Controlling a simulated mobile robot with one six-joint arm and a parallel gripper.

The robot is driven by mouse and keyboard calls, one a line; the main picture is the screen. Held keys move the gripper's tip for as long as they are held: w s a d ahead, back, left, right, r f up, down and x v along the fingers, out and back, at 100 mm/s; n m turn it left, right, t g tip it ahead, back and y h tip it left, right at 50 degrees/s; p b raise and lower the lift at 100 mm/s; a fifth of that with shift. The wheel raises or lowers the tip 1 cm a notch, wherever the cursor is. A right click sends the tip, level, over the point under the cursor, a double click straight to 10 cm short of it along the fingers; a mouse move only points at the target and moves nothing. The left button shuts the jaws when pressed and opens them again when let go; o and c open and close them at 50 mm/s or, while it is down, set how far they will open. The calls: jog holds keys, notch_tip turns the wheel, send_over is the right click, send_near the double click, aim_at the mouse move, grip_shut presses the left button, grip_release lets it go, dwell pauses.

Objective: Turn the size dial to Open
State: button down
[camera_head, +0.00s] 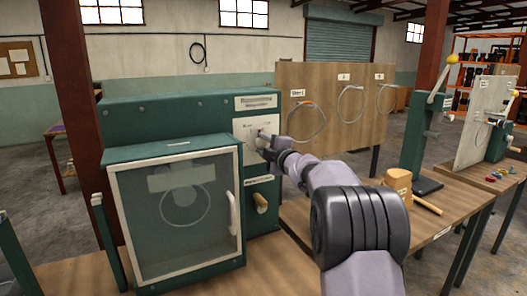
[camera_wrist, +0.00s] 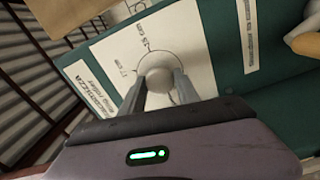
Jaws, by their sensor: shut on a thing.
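The size dial (camera_wrist: 159,80) is a round, pale knob on a white plate (camera_wrist: 120,60), seen in the wrist view. A thin arc with small size marks in cm curves around it. I cannot make out an Open mark. My gripper (camera_wrist: 160,88) is shut on the knob, one grey finger on each side. In the head view the white plate (camera_head: 243,127) is on the upper right of the green machine (camera_head: 140,112). My gripper (camera_head: 264,142) reaches it from the right and hides most of the dial there.
Below the plate, a wooden-gripped handle (camera_head: 261,203) sticks out of the machine. A clear-windowed door (camera_head: 178,205) with a white handle (camera_head: 233,212) stands to the left. A wooden board (camera_head: 325,115) with hoops is behind. A mallet (camera_head: 402,186) lies on the right bench.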

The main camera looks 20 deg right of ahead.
jog(key=n+b, duration=0.1)
jog(key=n, duration=0.3)
jog(key=shift+n, duration=0.3)
jog(key=n, duration=1)
jog(key=shift+n, duration=2.6)
jog(key=c, duration=0.9)
grip_release()
